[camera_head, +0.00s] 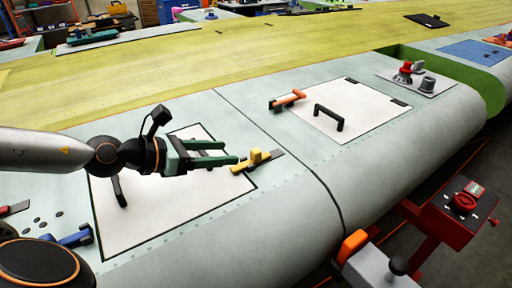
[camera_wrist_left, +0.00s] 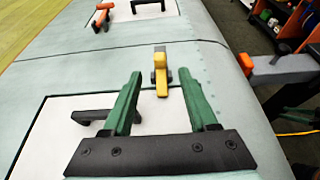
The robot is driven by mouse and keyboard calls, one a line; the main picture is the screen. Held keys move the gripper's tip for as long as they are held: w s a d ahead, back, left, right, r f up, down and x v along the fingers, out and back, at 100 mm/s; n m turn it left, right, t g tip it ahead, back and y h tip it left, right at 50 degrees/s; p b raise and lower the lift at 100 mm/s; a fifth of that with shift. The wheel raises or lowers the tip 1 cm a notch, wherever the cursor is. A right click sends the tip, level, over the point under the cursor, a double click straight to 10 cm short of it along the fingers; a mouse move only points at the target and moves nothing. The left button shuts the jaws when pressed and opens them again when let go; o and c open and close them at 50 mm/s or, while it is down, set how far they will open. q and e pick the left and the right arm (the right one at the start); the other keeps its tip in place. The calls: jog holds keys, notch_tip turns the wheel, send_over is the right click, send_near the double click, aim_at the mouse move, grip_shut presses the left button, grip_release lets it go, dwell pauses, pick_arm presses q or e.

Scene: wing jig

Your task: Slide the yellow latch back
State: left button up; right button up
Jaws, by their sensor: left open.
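The yellow latch (camera_head: 256,159) sits on a dark strip at the right edge of the near white panel (camera_head: 140,225). In the left wrist view the yellow latch (camera_wrist_left: 161,80) lies ahead of the fingers, roughly in line with the gap between them. My left gripper (camera_head: 228,153) has green fingers and is open and empty. Its fingertips are just left of the latch in the head view, and I see no clear contact. The left gripper (camera_wrist_left: 162,78) also shows in the wrist view with its fingers spread. My right gripper is not in view.
A black handle (camera_head: 119,190) stands on the near panel. A second white panel (camera_head: 370,115) carries a black handle (camera_head: 329,116) and has an orange latch (camera_head: 288,99) at its edge. A blue latch (camera_head: 70,237) is at lower left. An orange-topped clamp (camera_head: 353,245) stands at the front edge.

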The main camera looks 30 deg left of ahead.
aim_at(253, 151)
pick_arm(q)
jog(key=shift+p+x, duration=1.55)
jog(key=shift+x, duration=0.95)
jog(key=shift+w+d+f, duration=0.1)
jog(key=shift+w+f, duration=0.05)
jog(key=shift+w, duration=0.05)
jog(key=shift+b+x, duration=0.4)
jog(key=shift+x, duration=0.6)
jog(key=shift+w+f+b, duration=0.3)
jog(key=shift+w+b, duration=0.15)
jog(key=shift+b, duration=0.45)
jog(key=shift+w+d+f+b, duration=0.1)
jog(key=shift+w+d+b, duration=0.05)
jog(key=shift+w+b, duration=0.2)
jog(key=shift+w+d+b, duration=0.25)
jog(key=shift+b, duration=0.1)
grip_shut()
